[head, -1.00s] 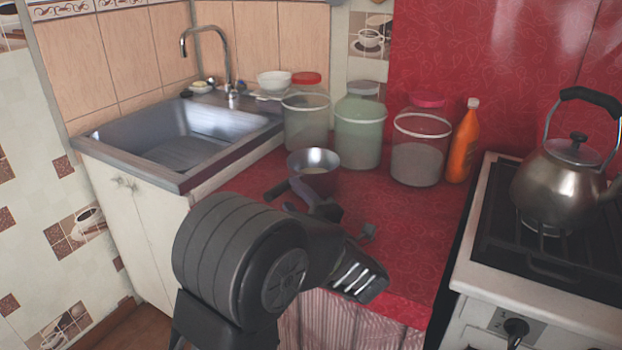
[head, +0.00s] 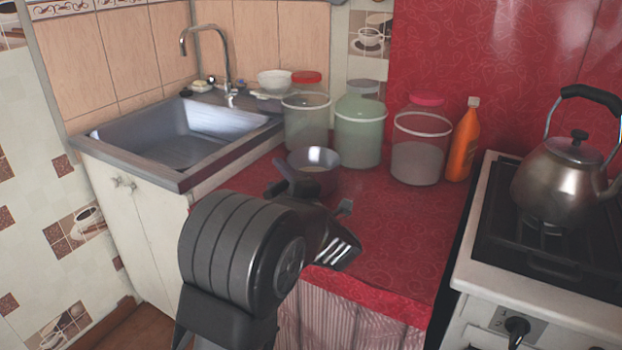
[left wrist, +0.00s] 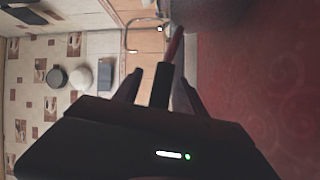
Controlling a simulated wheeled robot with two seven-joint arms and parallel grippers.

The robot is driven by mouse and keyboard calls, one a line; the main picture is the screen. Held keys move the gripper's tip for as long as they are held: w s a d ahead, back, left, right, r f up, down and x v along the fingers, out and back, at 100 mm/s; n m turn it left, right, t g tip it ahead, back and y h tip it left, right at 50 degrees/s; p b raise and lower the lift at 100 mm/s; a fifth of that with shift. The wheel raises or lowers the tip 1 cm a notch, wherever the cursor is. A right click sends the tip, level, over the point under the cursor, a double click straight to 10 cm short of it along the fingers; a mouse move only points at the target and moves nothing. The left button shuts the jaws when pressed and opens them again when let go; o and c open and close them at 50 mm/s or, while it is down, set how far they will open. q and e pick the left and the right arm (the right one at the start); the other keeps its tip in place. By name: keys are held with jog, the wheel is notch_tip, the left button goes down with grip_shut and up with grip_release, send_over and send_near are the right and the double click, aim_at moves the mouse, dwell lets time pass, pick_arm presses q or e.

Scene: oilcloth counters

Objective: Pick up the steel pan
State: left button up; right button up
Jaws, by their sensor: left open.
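The steel pan (head: 322,160) stands on the red oilcloth counter in front of the jars, in the head view. Its grey body also shows at the top of the left wrist view (left wrist: 215,15). My left gripper (head: 283,178) is open at the pan's left side, by its handle, and partly hides it. In the left wrist view, a dark bar with a reddish part, apparently the handle (left wrist: 175,47), lies between the spread fingers (left wrist: 162,82). I cannot tell whether the fingers touch it. My right gripper is not in view.
Three large jars (head: 360,135) and an orange bottle (head: 462,145) stand behind the pan. The sink (head: 180,135) is to the left. A kettle (head: 570,180) sits on the stove (head: 500,290) at right. The counter (head: 405,235) right of the pan is clear.

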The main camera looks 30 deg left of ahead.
pick_arm(q)
jog(key=shift+c, duration=0.6)
grip_shut()
dwell(0.3)
dwell(0.9)
jog(key=shift+r, duration=0.2)
